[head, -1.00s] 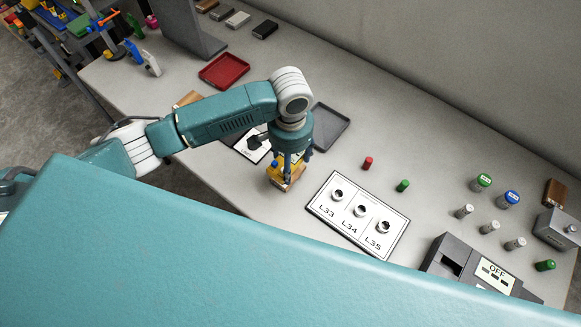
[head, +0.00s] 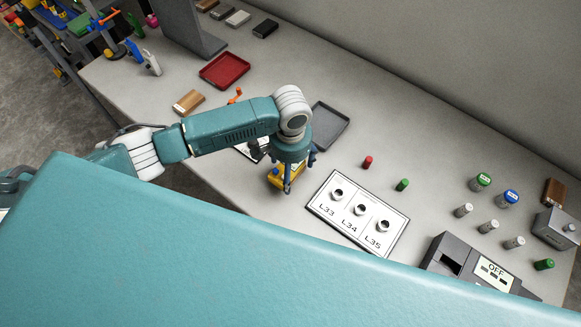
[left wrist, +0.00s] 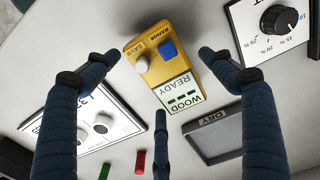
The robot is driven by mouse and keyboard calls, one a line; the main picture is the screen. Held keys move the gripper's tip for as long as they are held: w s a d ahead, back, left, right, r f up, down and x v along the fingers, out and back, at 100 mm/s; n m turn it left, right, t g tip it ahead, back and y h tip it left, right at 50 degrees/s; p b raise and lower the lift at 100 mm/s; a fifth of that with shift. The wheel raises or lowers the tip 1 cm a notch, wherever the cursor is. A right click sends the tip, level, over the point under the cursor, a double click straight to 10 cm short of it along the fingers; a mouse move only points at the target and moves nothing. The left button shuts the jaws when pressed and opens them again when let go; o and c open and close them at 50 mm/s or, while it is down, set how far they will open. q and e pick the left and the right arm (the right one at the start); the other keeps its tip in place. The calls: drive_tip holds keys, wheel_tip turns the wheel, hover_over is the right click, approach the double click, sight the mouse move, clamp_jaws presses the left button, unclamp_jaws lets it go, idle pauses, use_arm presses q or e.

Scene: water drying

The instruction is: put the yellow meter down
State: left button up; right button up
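The yellow meter (head: 284,176) is on the grey table below my left gripper (head: 298,173). In the left wrist view the meter (left wrist: 150,70) shows a blue button, a pale button and a screen reading "WOOD READY". My left gripper (left wrist: 160,62) is open there, its fingers spread around the meter with gaps on both sides. The meter appears to rest on the table, partly hidden by the gripper in the head view. My right gripper is not in view.
The L33–L35 board (head: 348,233) lies just right of the meter. A dark tray (head: 330,127) sits behind, and a dial panel (left wrist: 268,32) is close by. Red (head: 367,162) and green (head: 403,185) cylinders stand right. A red tray (head: 224,71) and wood block (head: 188,102) are further left.

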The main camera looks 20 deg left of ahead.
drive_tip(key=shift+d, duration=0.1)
use_arm(q)
drive_tip(key=shift+r, duration=0.3)
wheel_tip(320, 180, up, 12)
drive_tip(key=shift+f+b, duration=0.15)
drive_tip(key=shift+b, duration=0.3)
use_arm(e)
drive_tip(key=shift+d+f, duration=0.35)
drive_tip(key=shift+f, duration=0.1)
use_arm(q)
drive_tip(key=shift+s+f, duration=0.1)
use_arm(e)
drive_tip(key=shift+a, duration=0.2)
